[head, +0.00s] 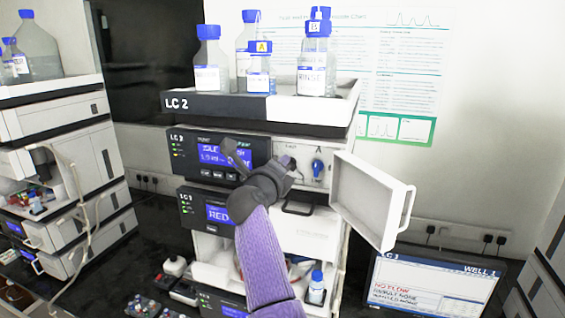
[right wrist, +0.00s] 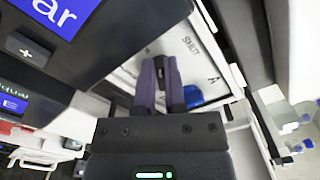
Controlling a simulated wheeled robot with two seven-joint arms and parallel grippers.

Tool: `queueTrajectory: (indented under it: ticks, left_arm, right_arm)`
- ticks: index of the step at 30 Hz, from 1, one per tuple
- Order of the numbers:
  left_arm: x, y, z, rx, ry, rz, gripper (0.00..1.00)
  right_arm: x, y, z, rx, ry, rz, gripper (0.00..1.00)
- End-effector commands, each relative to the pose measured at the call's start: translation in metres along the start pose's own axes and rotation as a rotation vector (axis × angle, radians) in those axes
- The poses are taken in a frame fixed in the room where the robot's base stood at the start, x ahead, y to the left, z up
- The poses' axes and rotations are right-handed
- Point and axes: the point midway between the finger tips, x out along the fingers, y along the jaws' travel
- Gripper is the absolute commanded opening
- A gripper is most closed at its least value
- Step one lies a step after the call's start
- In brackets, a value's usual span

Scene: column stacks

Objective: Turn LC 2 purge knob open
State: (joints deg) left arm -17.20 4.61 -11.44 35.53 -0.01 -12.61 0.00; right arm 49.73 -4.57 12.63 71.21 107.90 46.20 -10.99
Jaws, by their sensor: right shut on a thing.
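The LC 2 module (head: 265,104) stands in the middle of the head view, with a lit display. Its small door (head: 365,203) hangs open to the right, baring a white panel (head: 305,150). My right gripper (head: 288,166) reaches into this opening. In the right wrist view its fingers (right wrist: 160,66) are shut on a small dark knob (right wrist: 153,75), mostly hidden between them. The panel there bears the words SHUT and A. A blue knob (head: 317,167) sits to the right, apart from the grip; it also shows in the right wrist view (right wrist: 205,94). My left gripper is not in view.
Blue-capped bottles (head: 208,65) stand in the tray on top of the stack. Another stack (head: 70,150) is at the left. A monitor (head: 430,290) showing NO FLOW is at the lower right. The open door stands close to the right of my gripper.

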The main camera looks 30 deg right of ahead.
Motion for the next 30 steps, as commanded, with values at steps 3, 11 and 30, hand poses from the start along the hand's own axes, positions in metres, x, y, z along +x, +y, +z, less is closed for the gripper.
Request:
queueTrajectory:
  ticks: [3, 11, 30]
  left_arm:
    - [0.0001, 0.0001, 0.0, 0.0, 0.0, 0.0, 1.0]
    - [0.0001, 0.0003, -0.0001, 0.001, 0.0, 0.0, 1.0]
    - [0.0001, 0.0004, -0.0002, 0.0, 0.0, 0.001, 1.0]
  right_arm:
    - [-0.0002, 0.0022, 0.0001, -0.1, -0.001, 0.002, 0.0]
    - [-0.0002, 0.0046, -0.0002, -0.291, -0.002, 0.002, 0.0]
    - [-0.0001, 0.0065, -0.0014, -0.462, 0.0, 0.002, 0.0]
